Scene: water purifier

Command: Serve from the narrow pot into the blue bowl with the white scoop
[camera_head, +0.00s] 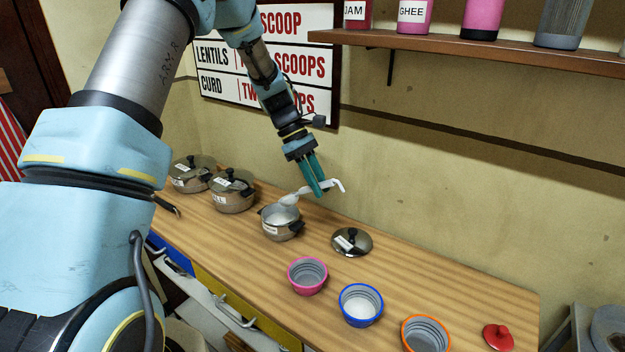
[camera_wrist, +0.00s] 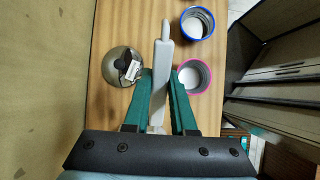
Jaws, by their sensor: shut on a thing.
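My gripper (camera_head: 318,188) is shut on the white scoop (camera_head: 334,184) by its handle. The wrist view also shows the handle (camera_wrist: 161,60) between the green fingers (camera_wrist: 159,85). The scoop's cup end (camera_head: 289,199) is over the mouth of the open pot (camera_head: 283,231), at its upper rim; I cannot tell whether it touches or holds anything. The pot has a label and dark handles, and its inside looks pale. The blue bowl (camera_head: 361,305) stands to the right and nearer, with something white at its bottom; it also shows in the wrist view (camera_wrist: 197,23).
Two lidded pots (camera_head: 193,174) (camera_head: 232,191) stand to the left. A loose lid (camera_head: 352,242) lies behind the bowls. A pink bowl (camera_head: 307,276) and an orange bowl (camera_head: 426,334) flank the blue one. A red lid (camera_head: 498,337) lies right. A shelf (camera_head: 480,50) overhangs the back.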

